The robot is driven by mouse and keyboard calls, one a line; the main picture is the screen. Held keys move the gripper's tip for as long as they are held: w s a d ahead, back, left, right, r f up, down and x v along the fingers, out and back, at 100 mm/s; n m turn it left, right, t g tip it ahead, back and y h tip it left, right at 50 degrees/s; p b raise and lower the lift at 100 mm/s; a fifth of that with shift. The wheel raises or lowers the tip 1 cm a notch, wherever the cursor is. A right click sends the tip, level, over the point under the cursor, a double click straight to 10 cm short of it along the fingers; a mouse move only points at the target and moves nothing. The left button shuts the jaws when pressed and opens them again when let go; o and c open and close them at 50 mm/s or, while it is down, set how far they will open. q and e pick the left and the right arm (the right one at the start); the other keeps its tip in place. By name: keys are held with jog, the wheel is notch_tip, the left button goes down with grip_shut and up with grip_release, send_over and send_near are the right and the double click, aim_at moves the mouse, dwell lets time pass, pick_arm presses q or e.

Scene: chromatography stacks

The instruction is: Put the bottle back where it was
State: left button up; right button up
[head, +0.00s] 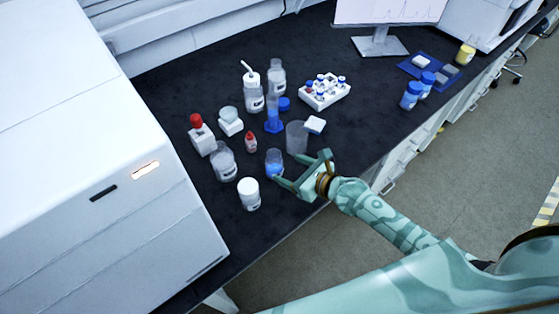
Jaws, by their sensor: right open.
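Several bottles stand on the dark bench, and I cannot tell which one the task means. A small clear vessel with blue liquid (275,163) stands upright just left of my right gripper (302,168). My right gripper is low over the bench near its front edge, with its fingers apart. One finger is close to the blue vessel; I cannot tell whether they touch. A clear bottle (222,161) and a white-capped bottle (249,194) stand further left. My left gripper is not in view.
A clear beaker (296,138) stands just behind the right gripper. A large white instrument (90,180) borders the left.

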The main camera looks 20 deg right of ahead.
jog(key=v, duration=0.4)
jog(key=shift+s+d+r+p, duration=0.1)
jog(key=shift+s+d+p, duration=0.05)
jog(key=shift+s+p, duration=0.2)
